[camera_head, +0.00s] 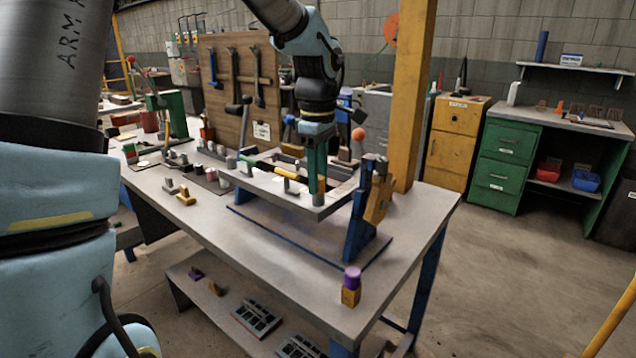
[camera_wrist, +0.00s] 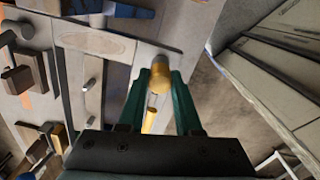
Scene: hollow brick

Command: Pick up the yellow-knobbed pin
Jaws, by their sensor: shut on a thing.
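My gripper (camera_head: 316,182) is at the front right corner of a raised pale frame (camera_head: 265,189) on the workbench. In the wrist view, the green fingers of my gripper (camera_wrist: 160,82) close around the yellow-knobbed pin (camera_wrist: 160,77), with its yellow knob between the fingertips. In the head view, only a sliver of yellow shows beside the fingers, and most of the pin is hidden. I cannot tell whether the pin is still seated in the frame.
A blue upright bracket (camera_head: 362,215) with a yellow part stands close to the right of my gripper. A purple-topped yellow block (camera_head: 351,287) sits at the bench's front right corner. Several small blocks stand at left. A yellow post (camera_head: 408,95) rises behind.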

